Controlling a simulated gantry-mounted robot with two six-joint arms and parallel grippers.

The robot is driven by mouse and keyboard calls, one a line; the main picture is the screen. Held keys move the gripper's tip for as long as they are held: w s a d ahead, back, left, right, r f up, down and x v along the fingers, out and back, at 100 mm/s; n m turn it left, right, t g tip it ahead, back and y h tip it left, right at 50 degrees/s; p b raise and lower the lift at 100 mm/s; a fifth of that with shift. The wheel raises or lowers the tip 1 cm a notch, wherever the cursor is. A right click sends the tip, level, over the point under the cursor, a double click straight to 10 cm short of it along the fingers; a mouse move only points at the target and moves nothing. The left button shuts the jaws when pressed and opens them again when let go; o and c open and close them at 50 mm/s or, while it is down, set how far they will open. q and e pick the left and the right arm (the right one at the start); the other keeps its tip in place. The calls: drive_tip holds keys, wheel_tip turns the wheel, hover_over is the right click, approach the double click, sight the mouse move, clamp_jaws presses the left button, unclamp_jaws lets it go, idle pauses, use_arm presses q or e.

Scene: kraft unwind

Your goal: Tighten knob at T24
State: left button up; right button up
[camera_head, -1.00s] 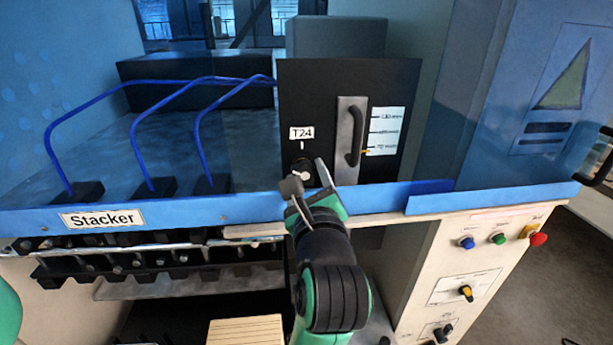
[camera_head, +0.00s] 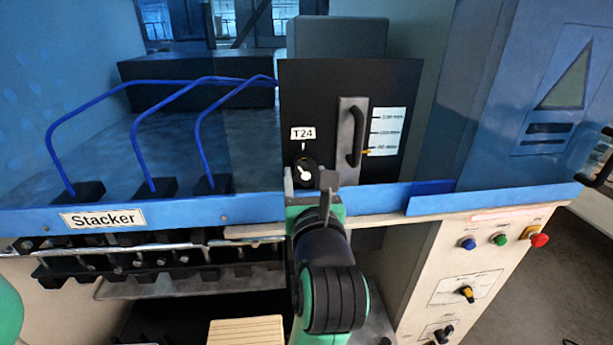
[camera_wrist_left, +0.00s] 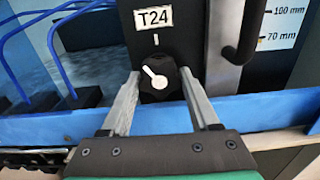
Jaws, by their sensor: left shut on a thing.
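The T24 knob (camera_head: 305,171) is black with a white pointer mark, low on the dark panel under the T24 label (camera_head: 302,133). In the left wrist view, the knob (camera_wrist_left: 158,78) sits between the fingertips, and its white mark points to the upper left. My left gripper (camera_head: 309,180) is in front of the panel, also seen in the left wrist view (camera_wrist_left: 159,82). Its two fingers are shut on the knob, one on each side. The lower edge of the knob is partly hidden in the head view. My right gripper is not in view.
A black handle (camera_head: 356,137) and a millimetre scale (camera_head: 386,131) are right of the knob. A blue rail (camera_head: 240,207) runs below the panel. Blue curved tubes (camera_head: 150,88) stand to the left. Buttons (camera_head: 498,239) are on the cream panel at lower right.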

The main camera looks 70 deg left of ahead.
use_arm(q)
drive_tip(key=m, duration=0.6)
drive_tip(key=shift+s+r+m, duration=0.15)
drive_tip(key=shift+s+m, duration=0.05)
drive_tip(key=shift+m, duration=0.1)
idle(0.4)
drive_tip(key=o, duration=1.1)
drive_tip(key=b+v, duration=0.3)
drive_tip(key=v, duration=0.8)
drive_tip(key=shift+s+d, duration=0.15)
drive_tip(key=shift+d, duration=0.2)
